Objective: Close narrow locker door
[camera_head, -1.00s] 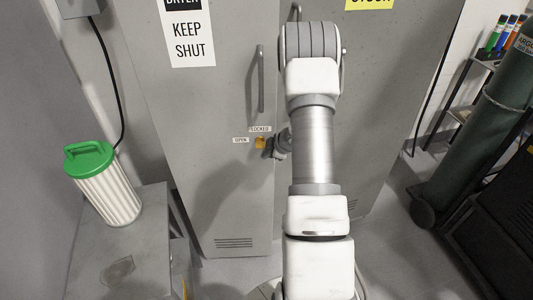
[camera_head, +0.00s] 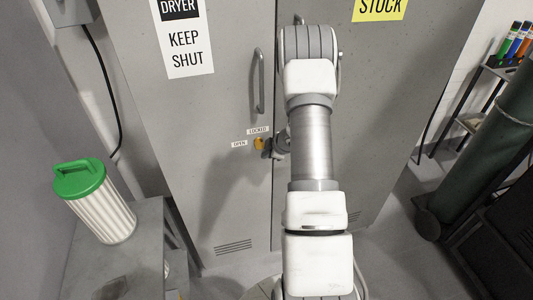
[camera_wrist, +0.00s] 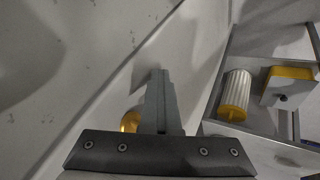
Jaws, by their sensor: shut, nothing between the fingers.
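The tall grey locker door (camera_head: 190,130) carries a sign reading DRYER KEEP SHUT, with a vertical bar handle (camera_head: 259,82) near its right edge. In the head view it stands across its opening; I cannot tell whether it is fully flush. A yellow latch knob (camera_head: 259,143) sits below the handle beside small OPEN and LOCKED labels, and it shows partly hidden behind my gripper in the wrist view (camera_wrist: 130,121). My gripper (camera_head: 270,149) is shut and empty, just right of the knob; its fingers also show in the wrist view (camera_wrist: 159,82). Contact is unclear.
A grey door (camera_head: 375,100) with a yellow STOCK sign stands to the right. A low cabinet (camera_head: 140,265) with a green-capped cartridge (camera_head: 97,203) is at left. A green gas cylinder (camera_head: 475,160) stands at right. The wrist view shows a yellow-capped cartridge (camera_wrist: 235,95) in a bay.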

